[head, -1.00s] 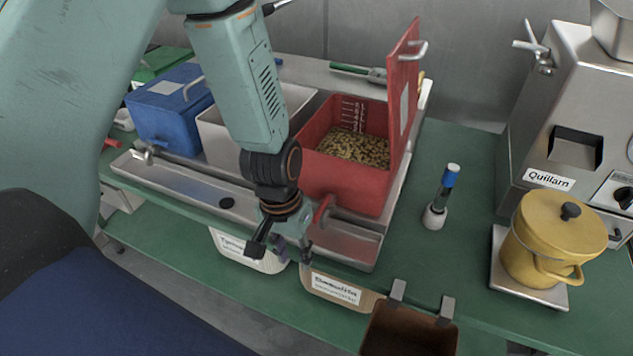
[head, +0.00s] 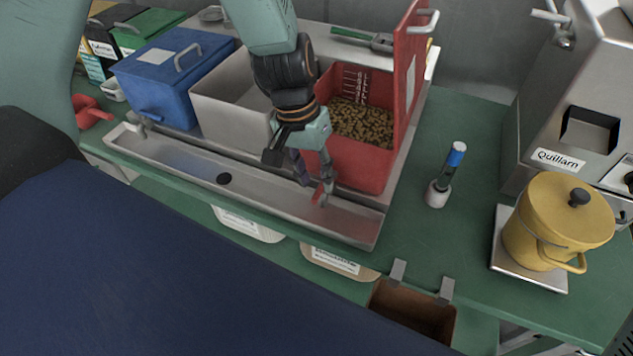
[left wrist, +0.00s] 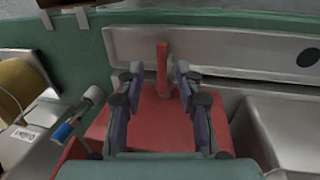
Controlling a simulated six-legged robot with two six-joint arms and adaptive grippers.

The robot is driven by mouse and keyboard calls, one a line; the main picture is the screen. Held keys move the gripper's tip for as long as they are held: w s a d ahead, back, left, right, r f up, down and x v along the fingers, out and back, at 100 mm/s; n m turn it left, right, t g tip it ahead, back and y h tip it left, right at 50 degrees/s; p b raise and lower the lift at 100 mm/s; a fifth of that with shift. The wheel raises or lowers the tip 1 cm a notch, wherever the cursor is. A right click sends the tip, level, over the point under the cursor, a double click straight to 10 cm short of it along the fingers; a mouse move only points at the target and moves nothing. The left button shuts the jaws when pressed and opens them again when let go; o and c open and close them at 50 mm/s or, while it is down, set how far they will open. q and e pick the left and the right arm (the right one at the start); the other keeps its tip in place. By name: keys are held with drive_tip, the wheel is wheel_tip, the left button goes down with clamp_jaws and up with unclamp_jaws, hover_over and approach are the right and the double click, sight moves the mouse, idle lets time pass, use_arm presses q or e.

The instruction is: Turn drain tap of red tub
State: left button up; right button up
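The red tub (head: 363,164) stands on the metal tray with its lid raised, holding brown beans. Its red drain tap (head: 320,194) projects from the front, partly hidden by my fingers in the head view. In the left wrist view the tap (left wrist: 162,68) is a straight red handle between my fingertips. My left gripper (head: 312,190) is at the tap; it also shows in the left wrist view (left wrist: 157,76), open, a finger on each side of the handle with gaps visible. My right gripper is not in view.
A grey tub (head: 232,100) and a blue tub (head: 172,85) stand left of the red one. The metal trough (head: 185,180) runs along the front.

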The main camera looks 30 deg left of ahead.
sight(320, 190)
use_arm(q)
drive_tip(key=shift+w+d+f, duration=0.1)
drive_tip(key=shift+d+f, duration=0.15)
drive_tip(key=shift+f, duration=0.8)
drive_tip(key=shift+a+f, duration=0.2)
drive_tip(key=shift+f, duration=0.1)
drive_tip(key=shift+r, duration=0.1)
drive_tip(key=shift+d, duration=0.2)
drive_tip(key=shift+c, duration=1.3)
drive_tip(key=shift+a, duration=0.1)
clamp_jaws()
